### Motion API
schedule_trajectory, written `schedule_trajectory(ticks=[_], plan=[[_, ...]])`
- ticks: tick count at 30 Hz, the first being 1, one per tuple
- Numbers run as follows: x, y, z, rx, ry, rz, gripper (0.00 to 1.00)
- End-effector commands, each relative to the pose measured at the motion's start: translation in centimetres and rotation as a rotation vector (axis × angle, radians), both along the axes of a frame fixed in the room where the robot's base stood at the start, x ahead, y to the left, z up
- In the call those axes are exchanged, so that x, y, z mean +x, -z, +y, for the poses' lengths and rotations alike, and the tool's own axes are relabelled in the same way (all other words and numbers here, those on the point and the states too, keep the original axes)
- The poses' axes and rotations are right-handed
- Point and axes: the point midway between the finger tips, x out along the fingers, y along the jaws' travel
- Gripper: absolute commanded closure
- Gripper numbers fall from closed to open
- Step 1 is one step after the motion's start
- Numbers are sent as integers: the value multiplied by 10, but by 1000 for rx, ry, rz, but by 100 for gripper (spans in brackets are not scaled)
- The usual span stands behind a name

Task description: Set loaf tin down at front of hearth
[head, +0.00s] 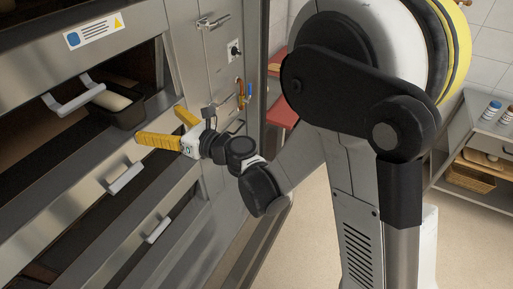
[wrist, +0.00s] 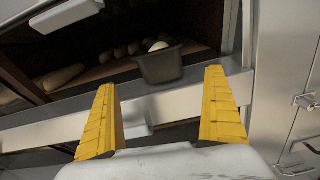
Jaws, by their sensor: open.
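The dark loaf tin (head: 124,116) with pale dough in it sits at the front edge of the upper open oven deck in the head view. It also shows in the wrist view (wrist: 160,68), upright at the front of the hearth (wrist: 95,76), beyond my fingertips. My gripper (head: 158,124) has its two yellow fingers spread, with nothing between them, in front of the oven and apart from the tin. In the wrist view, the open fingers (wrist: 160,82) frame the space just before the tin. The tin's underside is hidden.
Several loaves (wrist: 120,50) lie on the hearth behind and left of the tin. An oven door handle (head: 75,97) juts out left of the tin. More deck handles (head: 125,178) stick out below. A side shelf (head: 470,160) with jars stands at the right.

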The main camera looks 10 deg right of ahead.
Motion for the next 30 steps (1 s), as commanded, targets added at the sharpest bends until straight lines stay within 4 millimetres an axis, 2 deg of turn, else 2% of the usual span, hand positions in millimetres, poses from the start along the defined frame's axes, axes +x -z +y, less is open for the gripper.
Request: schedule_trajectory(ticks=[2,5,8,9,11,12,13,15,17,18,20,21,25,26,27,30], plan=[[3,-7,-6,30,22,19,0],[15,-36,-33,165,119,105,0],[31,-77,-90,435,293,270,0],[34,-91,-120,574,377,351,0],[33,-105,-167,799,502,476,0],[29,-109,-197,954,582,559,0],[23,-109,-219,1071,640,620,0],[3,-102,-264,1347,772,757,0],[-22,-88,-295,1586,882,870,0],[-43,-76,-312,1746,955,941,0],[-76,-55,-329,1978,1060,1041,0],[-99,-41,-335,2122,1128,1100,0],[-168,-3,-335,2503,1320,1250,0],[-180,4,-332,-2520,-1331,-1249,0],[-194,11,-328,-2450,-1297,-1207,0],[-218,22,-320,-2333,-1247,-1136,0]])
